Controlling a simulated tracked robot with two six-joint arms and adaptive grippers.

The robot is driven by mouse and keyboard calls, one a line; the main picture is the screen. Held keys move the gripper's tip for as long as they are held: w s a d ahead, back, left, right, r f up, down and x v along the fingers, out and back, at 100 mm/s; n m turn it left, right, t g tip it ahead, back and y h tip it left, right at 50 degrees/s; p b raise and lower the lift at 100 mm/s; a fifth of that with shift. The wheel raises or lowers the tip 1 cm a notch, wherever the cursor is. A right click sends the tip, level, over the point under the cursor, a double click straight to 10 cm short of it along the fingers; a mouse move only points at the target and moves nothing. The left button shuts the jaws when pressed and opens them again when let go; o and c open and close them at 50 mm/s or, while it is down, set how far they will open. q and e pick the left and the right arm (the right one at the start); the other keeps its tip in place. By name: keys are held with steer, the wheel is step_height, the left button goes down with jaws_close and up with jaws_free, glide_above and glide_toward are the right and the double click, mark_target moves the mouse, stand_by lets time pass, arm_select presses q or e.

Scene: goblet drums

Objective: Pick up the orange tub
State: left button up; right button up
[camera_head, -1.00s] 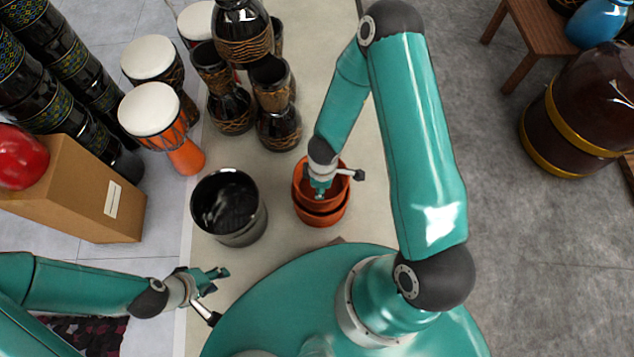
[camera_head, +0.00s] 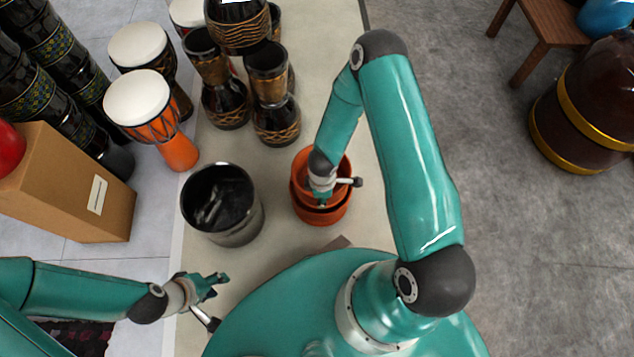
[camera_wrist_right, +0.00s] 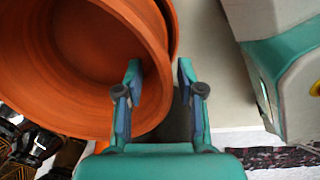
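The orange tub (camera_head: 303,178) stands on the pale strip in front of my base, with a second orange rim just below its own, as if two are stacked. In the right wrist view the orange tub (camera_wrist_right: 75,60) fills the upper left, its mouth facing the camera. My right gripper (camera_head: 322,204) is down at the tub's mouth. In the wrist view my right gripper (camera_wrist_right: 159,75) is open, one finger inside the tub and the other outside, its wall between them. My left gripper (camera_head: 220,284) is open and empty at the lower left.
A dark metal pot (camera_head: 222,204) stands left of the tub. Black goblet drums (camera_head: 272,95) stand behind it. An orange drum with a white head (camera_head: 138,98) and a cardboard box (camera_head: 75,185) are farther left. Grey floor at right is clear near my arm.

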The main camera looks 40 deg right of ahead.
step_height(320, 180, down, 4)
steer(key=b, duration=0.3)
steer(key=shift+f, duration=0.6)
jaws_close()
steer(key=shift+r, duration=0.1)
